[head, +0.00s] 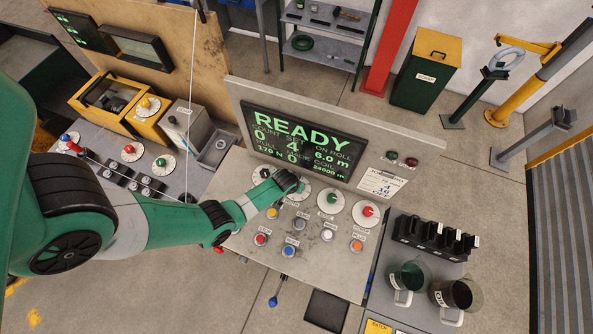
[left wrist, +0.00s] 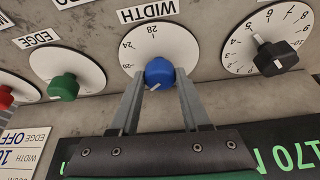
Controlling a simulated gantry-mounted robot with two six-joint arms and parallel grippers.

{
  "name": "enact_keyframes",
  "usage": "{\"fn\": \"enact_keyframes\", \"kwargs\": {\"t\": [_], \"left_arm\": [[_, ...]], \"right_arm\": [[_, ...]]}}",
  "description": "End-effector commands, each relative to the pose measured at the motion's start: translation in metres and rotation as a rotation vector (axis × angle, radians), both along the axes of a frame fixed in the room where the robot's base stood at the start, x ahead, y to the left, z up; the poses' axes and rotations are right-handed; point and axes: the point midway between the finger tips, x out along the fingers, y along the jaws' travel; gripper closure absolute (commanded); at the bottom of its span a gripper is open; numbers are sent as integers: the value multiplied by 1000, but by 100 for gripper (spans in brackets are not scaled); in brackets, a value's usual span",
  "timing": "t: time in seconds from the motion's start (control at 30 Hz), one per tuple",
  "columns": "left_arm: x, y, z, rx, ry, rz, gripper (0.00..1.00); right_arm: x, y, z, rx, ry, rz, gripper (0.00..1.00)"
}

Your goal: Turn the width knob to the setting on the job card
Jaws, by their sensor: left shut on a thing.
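The width knob is blue (left wrist: 159,72) and sits on a round white dial (left wrist: 186,45) marked WIDTH in the left wrist view, where the panel appears upside down. Its pale pointer mark faces the lower left of that picture. My left gripper (left wrist: 158,84) is shut on the knob, one finger at each side. In the head view my left gripper (head: 293,184) covers most of the knob. My right gripper is not in view.
A black knob (left wrist: 277,56) and a green knob (left wrist: 63,87) flank the width dial. Several push buttons (head: 292,238) lie below the dials in the head view. The READY screen (head: 305,143) stands behind them. Jugs (head: 405,276) stand at the right.

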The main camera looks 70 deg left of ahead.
Motion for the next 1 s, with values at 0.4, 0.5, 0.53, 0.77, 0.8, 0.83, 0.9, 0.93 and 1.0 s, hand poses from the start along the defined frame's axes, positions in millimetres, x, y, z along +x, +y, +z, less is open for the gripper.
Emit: {"fn": "enact_keyframes", "kwargs": {"t": [0.4, 0.5, 0.53, 0.77, 0.8, 0.83, 0.9, 0.93, 1.0], "left_arm": [[0, 0, 0, -1, 0, 83, 100], [0, 0, 0, -1, 1, 83, 100], [0, 0, 0, -1, 1, 83, 100], [0, 0, 0, -1, 0, 83, 39], [0, 0, 0, -1, 0, 83, 32], [0, 0, 0, -1, 0, 83, 26], [0, 0, 0, -1, 0, 83, 23], [0, 0, 0, -1, 0, 83, 23], [0, 0, 0, -1, 0, 83, 23]], "right_arm": [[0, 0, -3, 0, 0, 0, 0], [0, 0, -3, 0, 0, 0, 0], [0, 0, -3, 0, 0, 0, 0], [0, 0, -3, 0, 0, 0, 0], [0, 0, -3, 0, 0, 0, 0], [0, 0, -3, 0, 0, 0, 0], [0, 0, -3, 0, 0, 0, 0], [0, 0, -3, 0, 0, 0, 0], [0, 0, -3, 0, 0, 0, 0]]}}
